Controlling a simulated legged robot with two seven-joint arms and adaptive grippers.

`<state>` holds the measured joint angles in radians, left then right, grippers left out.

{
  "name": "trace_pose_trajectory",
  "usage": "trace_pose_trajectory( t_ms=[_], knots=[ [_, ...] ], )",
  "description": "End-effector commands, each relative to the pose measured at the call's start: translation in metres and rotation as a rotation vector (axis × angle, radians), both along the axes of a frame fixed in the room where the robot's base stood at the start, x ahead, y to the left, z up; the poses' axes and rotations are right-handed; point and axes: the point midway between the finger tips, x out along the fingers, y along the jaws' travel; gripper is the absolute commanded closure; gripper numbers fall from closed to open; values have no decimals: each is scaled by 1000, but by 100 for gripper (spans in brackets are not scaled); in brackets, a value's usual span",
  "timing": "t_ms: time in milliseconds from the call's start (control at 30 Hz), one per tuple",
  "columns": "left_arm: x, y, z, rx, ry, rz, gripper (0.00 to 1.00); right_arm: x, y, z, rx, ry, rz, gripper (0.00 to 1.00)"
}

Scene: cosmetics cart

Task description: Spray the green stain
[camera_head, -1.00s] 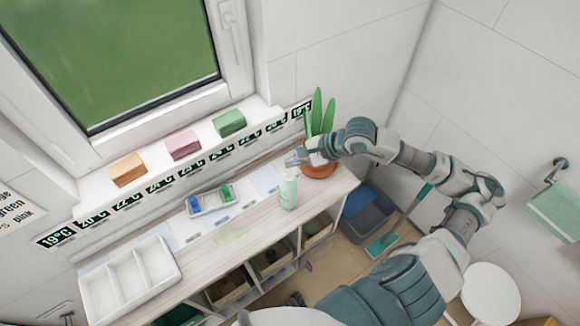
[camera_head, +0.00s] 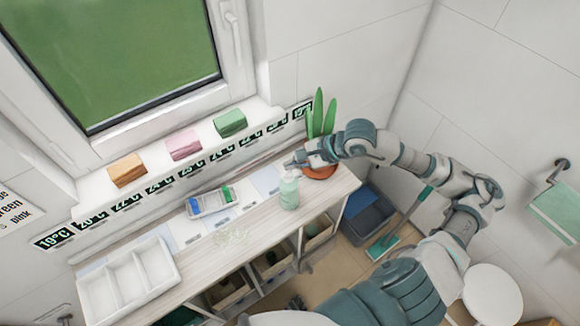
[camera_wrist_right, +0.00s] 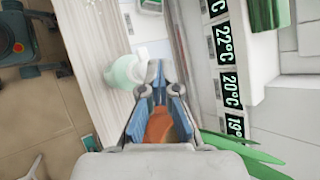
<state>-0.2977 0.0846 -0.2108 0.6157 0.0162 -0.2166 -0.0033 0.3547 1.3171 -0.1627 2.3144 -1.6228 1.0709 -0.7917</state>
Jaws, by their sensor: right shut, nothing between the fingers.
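A pale green spray bottle (camera_head: 289,194) with a white top stands upright on the wooden counter. It also shows in the wrist view (camera_wrist_right: 124,70), to the left of the fingertips. Faint greenish marks, seemingly the green stain (camera_head: 232,237), lie on the counter left of the bottle. My right gripper (camera_head: 287,163) is at the bottle's top, on its far side; the head view does not show whether they touch. In the wrist view its blue-padded fingers (camera_wrist_right: 156,76) are shut at the tips and empty. My left gripper is out of view.
An orange pot (camera_head: 320,171) with a green plant is under my right wrist. A small tray (camera_head: 211,203) with blue and green items and a white divided tray (camera_head: 128,280) stand on the counter. Coloured blocks (camera_head: 184,145) line the sill.

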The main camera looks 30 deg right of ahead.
Motion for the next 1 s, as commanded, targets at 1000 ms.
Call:
trace_pose_trajectory(
  t_ms=[1000],
  knots=[
    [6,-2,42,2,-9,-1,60,1,5,65,1,-2,0,100]
  ],
)
